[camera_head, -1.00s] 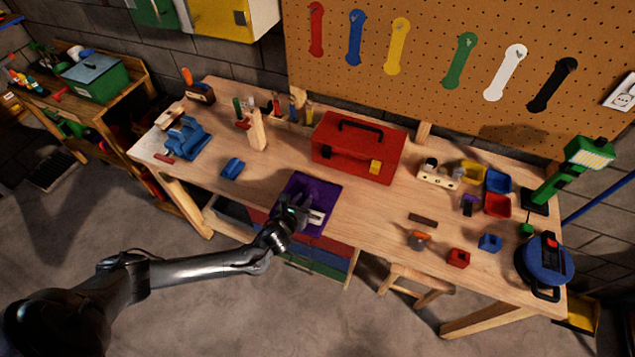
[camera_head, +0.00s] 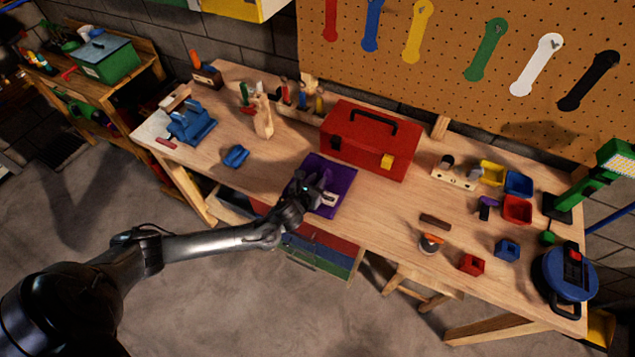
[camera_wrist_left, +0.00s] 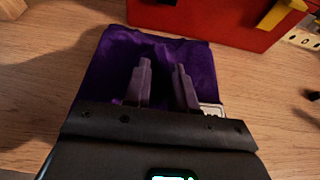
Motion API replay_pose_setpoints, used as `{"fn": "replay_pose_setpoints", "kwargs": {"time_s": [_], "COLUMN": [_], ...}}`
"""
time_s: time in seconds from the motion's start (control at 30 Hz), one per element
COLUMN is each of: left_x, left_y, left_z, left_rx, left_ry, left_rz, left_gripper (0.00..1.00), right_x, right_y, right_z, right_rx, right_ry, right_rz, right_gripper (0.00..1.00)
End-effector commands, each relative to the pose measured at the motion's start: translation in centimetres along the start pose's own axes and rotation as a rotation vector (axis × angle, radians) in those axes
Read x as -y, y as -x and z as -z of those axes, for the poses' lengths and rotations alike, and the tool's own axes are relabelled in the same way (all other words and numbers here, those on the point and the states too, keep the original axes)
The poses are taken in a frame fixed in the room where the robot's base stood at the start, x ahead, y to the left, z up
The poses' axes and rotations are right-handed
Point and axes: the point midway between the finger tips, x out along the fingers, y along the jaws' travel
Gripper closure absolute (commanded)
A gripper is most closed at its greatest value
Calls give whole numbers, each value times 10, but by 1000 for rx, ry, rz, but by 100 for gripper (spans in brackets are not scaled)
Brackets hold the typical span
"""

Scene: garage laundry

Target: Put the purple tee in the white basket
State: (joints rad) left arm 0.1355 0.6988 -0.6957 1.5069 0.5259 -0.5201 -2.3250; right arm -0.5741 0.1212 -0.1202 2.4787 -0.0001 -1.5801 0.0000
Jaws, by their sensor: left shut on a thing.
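The purple tee (camera_head: 343,174) lies as a flat, roughly square piece on the workbench, in front of the red toolbox. It also shows in the left wrist view (camera_wrist_left: 118,56), beneath and beyond the fingers. My left gripper (camera_head: 322,192) is low over the tee's near part. In the left wrist view its two fingers (camera_wrist_left: 164,72) point onto the cloth, shut on it with a visible gap between them. The pinched cloth is hard to make out. A small pale patch (camera_wrist_left: 212,111) shows beside the right finger; I cannot tell what it is. No white basket is visible. My right gripper is not seen.
The red toolbox (camera_head: 368,145) stands just behind the tee. A blue block (camera_head: 236,156) lies to the left. Small bins, including a red one (camera_head: 516,209), and a blue reel (camera_head: 567,275) are to the right.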

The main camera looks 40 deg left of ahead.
Motion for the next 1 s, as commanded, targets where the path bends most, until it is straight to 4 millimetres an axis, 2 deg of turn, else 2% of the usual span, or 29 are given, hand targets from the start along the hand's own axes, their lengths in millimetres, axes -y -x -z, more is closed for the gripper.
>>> {"fn": "replay_pose_setpoints", "kwargs": {"time_s": [0.33, 0.37, 0.5, 0.87, 1.0], "left_x": [0, 0, 0, 0, 0], "left_y": [-1, -1, -1, 1, 13], "left_z": [3, 2, 2, -2, 0], "left_rx": [-1, -2, -2, -1, -3], "left_ry": [0, 0, 0, 0, -3], "left_rz": [0, 0, 0, 0, 0], "left_gripper": [100, 70, 49, 49, 49], "right_x": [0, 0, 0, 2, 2], "right_y": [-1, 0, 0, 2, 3], "right_z": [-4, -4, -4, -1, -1], "right_rx": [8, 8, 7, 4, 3], "right_ry": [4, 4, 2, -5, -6], "right_rz": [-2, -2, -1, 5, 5], "right_gripper": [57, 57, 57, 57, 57]}}
